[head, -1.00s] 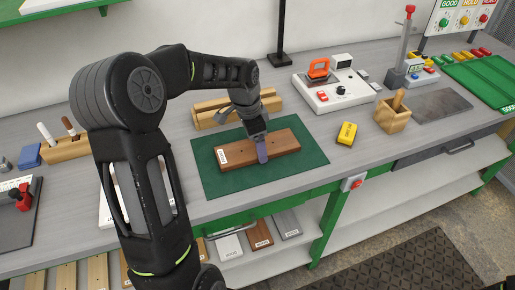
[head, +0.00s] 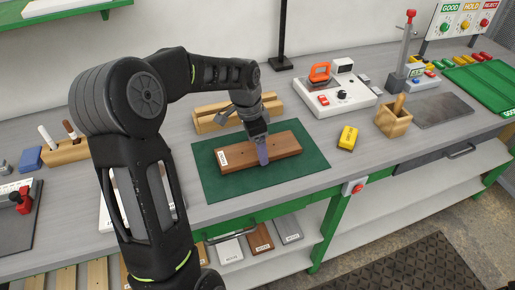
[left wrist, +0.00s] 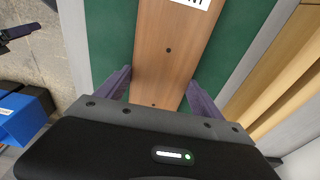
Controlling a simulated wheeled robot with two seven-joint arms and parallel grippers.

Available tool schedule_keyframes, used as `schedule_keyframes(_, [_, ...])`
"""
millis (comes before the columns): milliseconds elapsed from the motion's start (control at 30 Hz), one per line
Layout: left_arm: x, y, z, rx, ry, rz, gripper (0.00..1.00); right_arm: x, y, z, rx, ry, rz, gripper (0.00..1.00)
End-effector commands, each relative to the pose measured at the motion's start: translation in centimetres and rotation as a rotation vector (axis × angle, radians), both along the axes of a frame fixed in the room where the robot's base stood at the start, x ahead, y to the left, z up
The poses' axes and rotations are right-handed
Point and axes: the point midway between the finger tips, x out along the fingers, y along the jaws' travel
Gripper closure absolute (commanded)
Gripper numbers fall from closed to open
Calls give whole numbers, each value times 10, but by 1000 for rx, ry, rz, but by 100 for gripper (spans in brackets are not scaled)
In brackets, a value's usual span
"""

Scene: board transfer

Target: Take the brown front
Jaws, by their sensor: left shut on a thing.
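The brown front (head: 236,156) is a long wooden board with a white label at its left end and small dark holes. It lies on or just over the green mat (head: 215,190); I cannot tell whether it is lifted. My left gripper (head: 262,152) reaches down to it from above, its purple fingers across the board right of the middle. In the left wrist view the fingers stand on both long sides of the brown front (left wrist: 170,60), shut on it. My right gripper is not in view.
A wooden rack (head: 208,119) stands behind the mat. A yellow block (head: 347,138) and a wooden box (head: 393,118) are to the right. A white device (head: 345,96) is at the back. Labelled brown (head: 260,238), white and grey boards lie on the shelf below.

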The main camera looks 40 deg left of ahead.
Motion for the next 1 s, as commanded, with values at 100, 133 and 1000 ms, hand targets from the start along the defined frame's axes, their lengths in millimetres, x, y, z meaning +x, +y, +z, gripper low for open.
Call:
schedule_keyframes(100, [1,0,18,2,-8,-1,76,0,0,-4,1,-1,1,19])
schedule_keyframes(133, [1,0,23,3,-7,-1,76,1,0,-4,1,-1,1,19])
schedule_keyframes(1000, [0,0,92,0,-2,-1,76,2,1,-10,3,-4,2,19])
